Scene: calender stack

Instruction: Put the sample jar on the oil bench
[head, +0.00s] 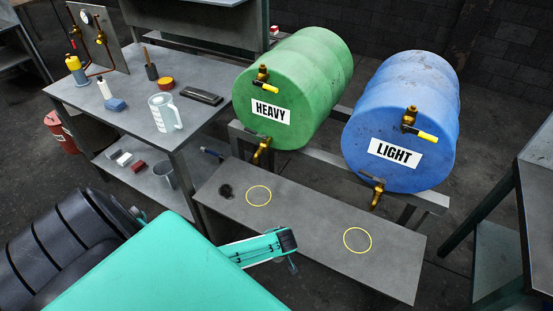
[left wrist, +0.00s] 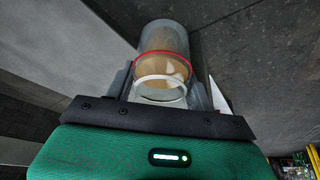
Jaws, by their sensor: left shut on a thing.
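The sample jar (left wrist: 163,48) shows in the left wrist view as a clear cylinder with tan contents, a red band and a pale ring at its near end. My left gripper (left wrist: 162,88) is shut on it, with a finger on each side. I cannot make out the jar in the head view, where my own teal and black arm parts cover the lower left. The oil bench (head: 310,225) is the low grey bench in front of two drums. Its top has two yellow circles and a dark stain.
The green HEAVY drum (head: 305,75) and blue LIGHT drum (head: 400,135) lie behind the bench, their brass taps above its back edge. A side table (head: 125,90) at left holds a clear jug (head: 164,112) and several tools. Both circles are empty.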

